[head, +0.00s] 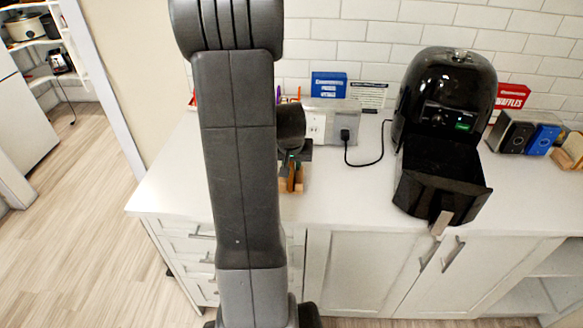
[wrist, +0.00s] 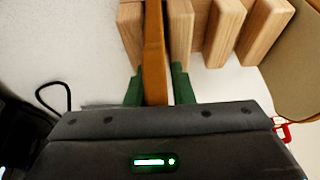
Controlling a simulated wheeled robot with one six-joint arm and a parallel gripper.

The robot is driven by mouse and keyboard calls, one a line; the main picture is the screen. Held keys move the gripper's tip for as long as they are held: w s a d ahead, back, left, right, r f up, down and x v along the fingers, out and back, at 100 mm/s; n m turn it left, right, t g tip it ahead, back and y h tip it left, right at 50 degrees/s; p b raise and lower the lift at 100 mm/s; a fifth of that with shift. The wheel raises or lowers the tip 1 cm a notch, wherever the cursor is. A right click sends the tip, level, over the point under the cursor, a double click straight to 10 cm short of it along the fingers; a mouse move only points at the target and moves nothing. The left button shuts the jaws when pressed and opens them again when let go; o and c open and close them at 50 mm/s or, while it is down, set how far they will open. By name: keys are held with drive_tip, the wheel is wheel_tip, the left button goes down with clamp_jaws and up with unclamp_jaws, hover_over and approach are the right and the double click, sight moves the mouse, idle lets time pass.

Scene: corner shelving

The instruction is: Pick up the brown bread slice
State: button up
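The brown bread slice (wrist: 154,48) stands on edge in a slot of a light wooden rack in the wrist view. In the head view a sliver of the slice (head: 298,180) shows below my gripper. My gripper (wrist: 158,90) has its green fingertips on either side of the slice's near end, with a narrow gap showing at the right. It looks open, and the slice still sits between the rack's bars. In the head view my gripper (head: 294,155) is over the rack (head: 291,187), partly hidden behind my arm.
A black air fryer (head: 443,100) with its drawer out stands right of the rack. A power outlet box (head: 331,122) with a plugged cord is behind, near a blue box (head: 328,85). A red waffles box (head: 509,98) is farther right. Counter between rack and fryer is clear.

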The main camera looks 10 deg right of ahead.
clamp_jaws()
